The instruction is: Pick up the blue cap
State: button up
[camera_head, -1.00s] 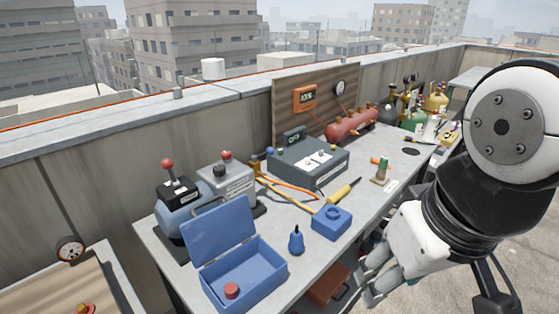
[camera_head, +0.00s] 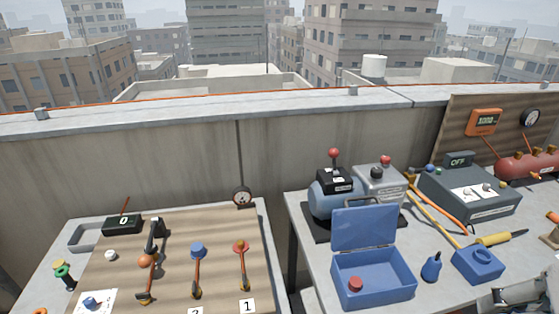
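Two small blue pieces on the left bench could be the blue cap; I cannot tell which. One blue piece (camera_head: 92,302) lies on a white paper at the bottom left, near the picture's lower edge. The other, a round blue cap-like piece (camera_head: 198,249), sits at the top of an orange-and-black fitting on the wooden board. Part of my gripper (camera_head: 522,295) shows at the bottom right corner, cut off by the edge, far from both and beside the right bench. Its fingertips cannot be made out.
The right bench holds an open blue toolbox (camera_head: 385,290), a blue bottle (camera_head: 432,268) and a blue block (camera_head: 478,264). A gap separates the benches.

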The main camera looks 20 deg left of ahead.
aim_at(197, 249)
jog(key=u, duration=1.3)
